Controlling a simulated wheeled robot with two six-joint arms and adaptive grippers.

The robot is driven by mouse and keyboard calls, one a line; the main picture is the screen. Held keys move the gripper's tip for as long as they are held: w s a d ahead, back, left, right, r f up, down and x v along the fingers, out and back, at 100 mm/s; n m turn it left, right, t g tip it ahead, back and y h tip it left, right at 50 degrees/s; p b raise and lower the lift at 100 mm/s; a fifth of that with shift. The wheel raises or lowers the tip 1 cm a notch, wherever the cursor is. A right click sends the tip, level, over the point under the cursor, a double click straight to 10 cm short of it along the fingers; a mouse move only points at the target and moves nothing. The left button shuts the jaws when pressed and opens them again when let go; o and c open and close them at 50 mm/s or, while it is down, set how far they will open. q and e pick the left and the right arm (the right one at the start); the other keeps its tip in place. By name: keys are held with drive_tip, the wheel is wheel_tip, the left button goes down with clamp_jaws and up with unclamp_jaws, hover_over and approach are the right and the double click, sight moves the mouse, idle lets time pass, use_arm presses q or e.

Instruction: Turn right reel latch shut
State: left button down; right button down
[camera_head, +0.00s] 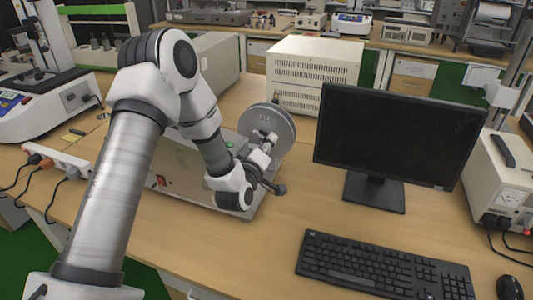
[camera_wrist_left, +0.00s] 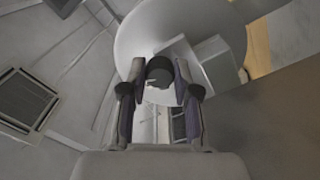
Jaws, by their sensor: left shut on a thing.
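A grey round reel (camera_head: 270,122) stands upright on a low metal machine (camera_head: 178,160) on the wooden bench. It also shows as a large pale disc in the left wrist view (camera_wrist_left: 200,20). My left gripper (camera_head: 265,142) is at the front of the reel, close to its centre. In the left wrist view my left gripper (camera_wrist_left: 160,75) has its two fingers on either side of a dark round latch knob (camera_wrist_left: 159,68) and is shut on it. The fingers hide part of the knob, and its turn angle is hard to tell. My right gripper is not in view.
A black monitor (camera_head: 398,135) stands right of the reel, with a keyboard (camera_head: 385,266) in front. A beige vented box (camera_head: 312,75) is behind the reel. A power strip (camera_head: 62,160) with cables lies at the left. Bare bench lies between machine and keyboard.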

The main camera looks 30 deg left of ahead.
use_arm(q)
drive_tip(key=n+b, duration=0.4)
drive_tip(key=shift+n, duration=0.4)
drive_tip(key=shift+r, duration=0.1)
drive_tip(key=c, duration=0.9)
unclamp_jaws()
drive_tip(key=shift+o, duration=0.3)
drive_tip(key=shift+w+d, duration=0.1)
drive_tip(key=shift+w, duration=0.05)
drive_tip(key=v, duration=0.7)
drive_tip(key=shift+s, duration=0.25)
